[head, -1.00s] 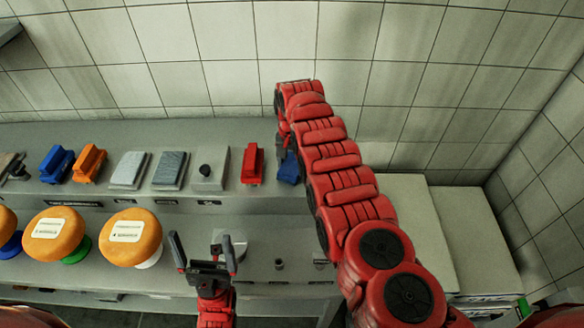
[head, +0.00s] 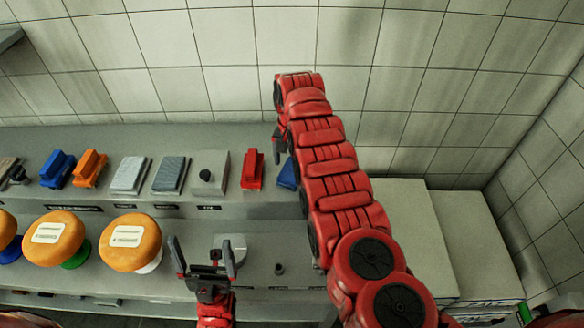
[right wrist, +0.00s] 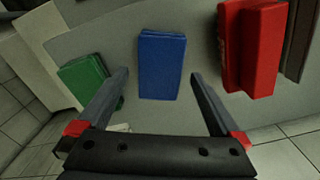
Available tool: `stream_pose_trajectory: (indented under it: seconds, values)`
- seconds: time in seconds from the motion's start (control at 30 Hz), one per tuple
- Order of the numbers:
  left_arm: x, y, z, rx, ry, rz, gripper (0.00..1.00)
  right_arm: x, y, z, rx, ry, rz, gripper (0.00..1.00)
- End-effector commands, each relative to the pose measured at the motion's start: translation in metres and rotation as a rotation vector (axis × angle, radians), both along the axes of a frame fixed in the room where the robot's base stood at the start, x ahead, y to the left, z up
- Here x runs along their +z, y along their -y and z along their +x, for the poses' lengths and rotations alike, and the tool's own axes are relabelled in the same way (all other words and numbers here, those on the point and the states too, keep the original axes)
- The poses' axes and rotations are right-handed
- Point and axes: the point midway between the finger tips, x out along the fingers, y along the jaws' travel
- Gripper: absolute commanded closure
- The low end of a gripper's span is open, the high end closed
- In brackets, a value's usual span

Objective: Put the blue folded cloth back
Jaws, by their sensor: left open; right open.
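The blue folded cloth (head: 288,174) lies on the grey upper ledge, right of a red brush-like block, partly hidden behind my right arm in the head view. In the right wrist view the whole blue cloth (right wrist: 162,65) shows as a flat rectangle lying on the grey surface. My right gripper (right wrist: 160,76) is open and empty, its fingers pointing toward the cloth, one to each side of its near part. I cannot tell how far above it the fingertips are. My left gripper (head: 201,243) is open and empty in front of the lower shelf.
Further left are a grey box with a black knob (head: 209,172), grey pads (head: 171,174), and orange (head: 90,168) and blue blocks.

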Motion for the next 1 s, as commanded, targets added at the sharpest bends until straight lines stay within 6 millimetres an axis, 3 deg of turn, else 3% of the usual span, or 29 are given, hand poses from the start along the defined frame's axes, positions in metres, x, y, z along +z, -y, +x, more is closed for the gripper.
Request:
stream_pose_trajectory:
  seconds: [0.03, 0.23, 0.4, 1.0]
  values:
    - [-0.01, 0.0, 0.0, 0.0, -0.001, 0.0, 0.0, 0.009, -0.001, 0.004, 0.0, 0.013, 0.004, 0.0]
    - [-0.029, 0.0, 0.0, 0.0, -0.001, 0.0, 0.0, 0.057, -0.001, 0.002, 0.001, 0.01, 0.004, 0.0]
    - [-0.032, 0.0, 0.0, 0.0, -0.001, 0.0, 0.0, 0.079, 0.0, 0.002, 0.0, 0.005, 0.006, 0.0]
    - [-0.028, 0.0, 0.0, 0.0, -0.001, 0.0, 0.0, 0.089, 0.0, 0.001, 0.0, 0.003, 0.002, 0.0]
